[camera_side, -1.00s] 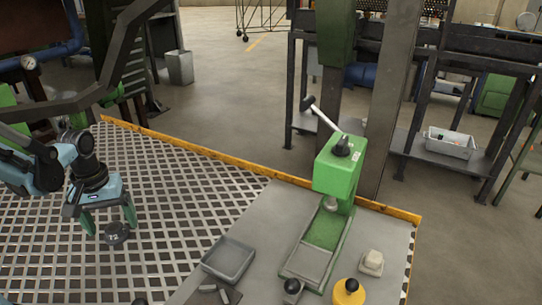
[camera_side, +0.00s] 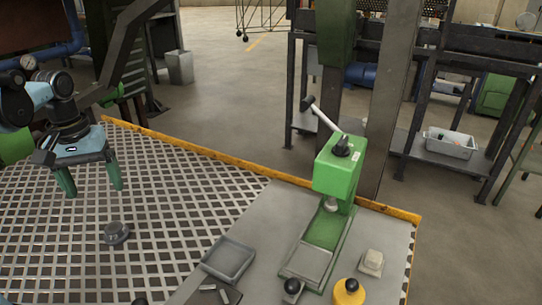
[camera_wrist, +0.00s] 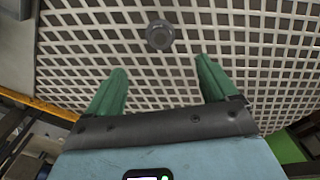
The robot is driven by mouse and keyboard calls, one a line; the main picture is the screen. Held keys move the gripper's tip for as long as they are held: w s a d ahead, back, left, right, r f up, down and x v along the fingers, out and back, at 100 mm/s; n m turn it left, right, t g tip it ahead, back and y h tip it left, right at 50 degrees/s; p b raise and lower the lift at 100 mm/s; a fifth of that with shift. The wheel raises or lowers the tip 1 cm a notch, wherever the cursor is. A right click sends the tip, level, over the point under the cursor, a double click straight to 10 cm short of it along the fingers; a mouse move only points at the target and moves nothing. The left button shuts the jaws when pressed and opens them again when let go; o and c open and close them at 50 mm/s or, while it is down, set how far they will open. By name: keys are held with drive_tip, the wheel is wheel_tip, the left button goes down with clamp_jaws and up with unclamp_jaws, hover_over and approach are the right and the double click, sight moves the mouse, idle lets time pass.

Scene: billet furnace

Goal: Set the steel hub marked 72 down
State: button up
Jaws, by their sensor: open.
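The steel hub (camera_side: 116,233) is a dark grey round piece lying on the perforated metal grating (camera_side: 190,215) in the side view. Its marking cannot be read now. It also shows in the wrist view (camera_wrist: 160,36), near the top centre, beyond my fingertips. My gripper (camera_side: 95,192) is open and empty, raised above the grating, up and to the left of the hub in the side view. Its two green fingers are spread wide in the wrist view (camera_wrist: 160,75), with nothing between them. The hub stands apart from both fingers.
A grey tray (camera_side: 229,260) stands on the plain metal plate right of the grating. A green lever press (camera_side: 338,170), a yellow-topped object (camera_side: 348,292) and a pale block (camera_side: 372,262) stand further right. An orange edge strip (camera_side: 200,152) bounds the table. Grating around the hub is clear.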

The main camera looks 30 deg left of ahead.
drive_tip(key=d+m+t, duration=0.2)
drive_tip(key=d+m, duration=0.1)
drive_tip(key=w+d+m+t, duration=0.1)
drive_tip(key=d+m+t, duration=0.1)
drive_tip(key=d, duration=0.1)
drive_tip(key=w+d+m+t, duration=0.1)
drive_tip(key=d+m+t, duration=0.1)
drive_tip(key=d+m, duration=0.1)
drive_tip(key=shift+w+d+r+m+t, duration=0.2)
drive_tip(key=shift+r+m+t, duration=0.1)
drive_tip(key=shift+r+t, duration=0.1)
drive_tip(key=shift+d, duration=0.3)
drive_tip(key=shift+c, duration=1.2)
drive_tip(key=n+g, duration=0.7)
drive_tip(key=n, duration=0.2)
hover_over(113, 227)
drive_tip(key=shift+w+d+f, duration=0.1)
drive_tip(key=shift+w+f, duration=0.05)
drive_tip(key=shift+f, duration=1.8)
drive_tip(key=shift+w+d+f, duration=0.1)
drive_tip(key=shift+f, duration=1.8)
drive_tip(key=shift+s+a+f, duration=0.1)
drive_tip(key=shift+s+f, duration=0.05)
drive_tip(key=shift+f, duration=0.7)
drive_tip(key=shift+s+a+f, duration=0.1)
drive_tip(key=shift+f, duration=1.7)
